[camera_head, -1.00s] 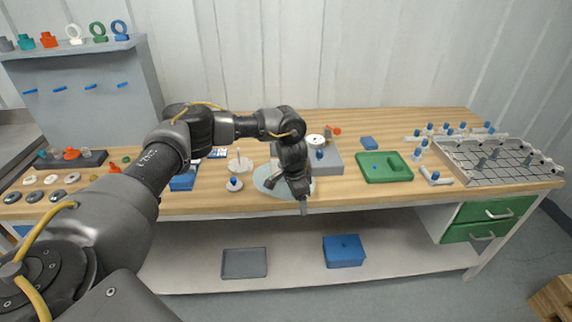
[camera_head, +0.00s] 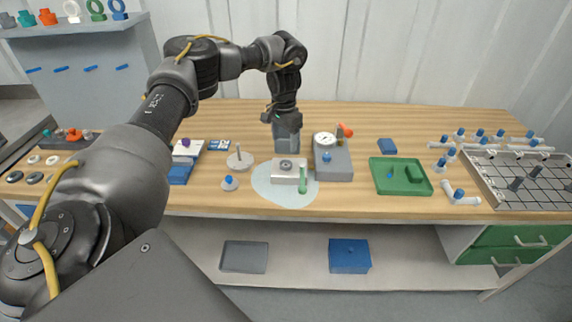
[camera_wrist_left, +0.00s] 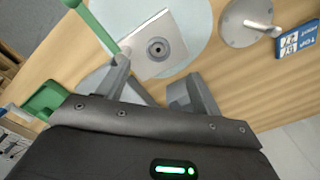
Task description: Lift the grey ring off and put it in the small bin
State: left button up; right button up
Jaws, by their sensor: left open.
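The grey ring (camera_head: 287,164) sits on top of a pale square block (camera_head: 286,177) on a light-blue round mat (camera_head: 262,194). In the left wrist view, the grey ring (camera_wrist_left: 157,50) shows as a dark-centred disc on the block, beyond the fingertips. My left gripper (camera_head: 286,147) is open and empty, above the table behind the block and apart from the ring. Its spread fingers also show in the wrist view (camera_wrist_left: 158,85). I cannot tell which container is the small bin; a grey open tray (camera_head: 244,257) stands on the lower shelf. My right gripper is out of view.
A green rod (camera_head: 303,180) stands at the block's right edge. A grey gauge unit (camera_head: 333,160) stands to the right, then a green tray (camera_head: 400,177). A disc with a peg (camera_head: 240,162) is to the left. A blue box (camera_head: 349,256) is on the lower shelf.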

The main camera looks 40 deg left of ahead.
aim_at(286, 165)
pick_arm(q)
jog(key=f, duration=0.3)
jog(key=shift+w+d+f, duration=0.3)
jog(key=shift+w+f, duration=0.05)
jog(key=shift+w, duration=0.05)
jog(key=shift+s+a+f, duration=0.1)
jog(key=shift+f, duration=0.05)
jog(key=shift+s+f+p, duration=0.1)
jog(key=shift+f+p, duration=0.1)
jog(key=shift+p, duration=0.25)
notch_tip(286, 165, down, 4)
jog(key=shift+r+p, duration=0.2)
jog(key=shift+p, duration=0.6)
jog(key=shift+f, duration=0.6)
jog(key=c, duration=1.1)
jog(key=shift+o, duration=0.2)
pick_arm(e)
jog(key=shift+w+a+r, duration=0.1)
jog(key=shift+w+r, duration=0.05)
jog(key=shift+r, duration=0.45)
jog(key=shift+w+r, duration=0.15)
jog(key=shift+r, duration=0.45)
pick_arm(q)
jog(key=shift+r, duration=0.1)
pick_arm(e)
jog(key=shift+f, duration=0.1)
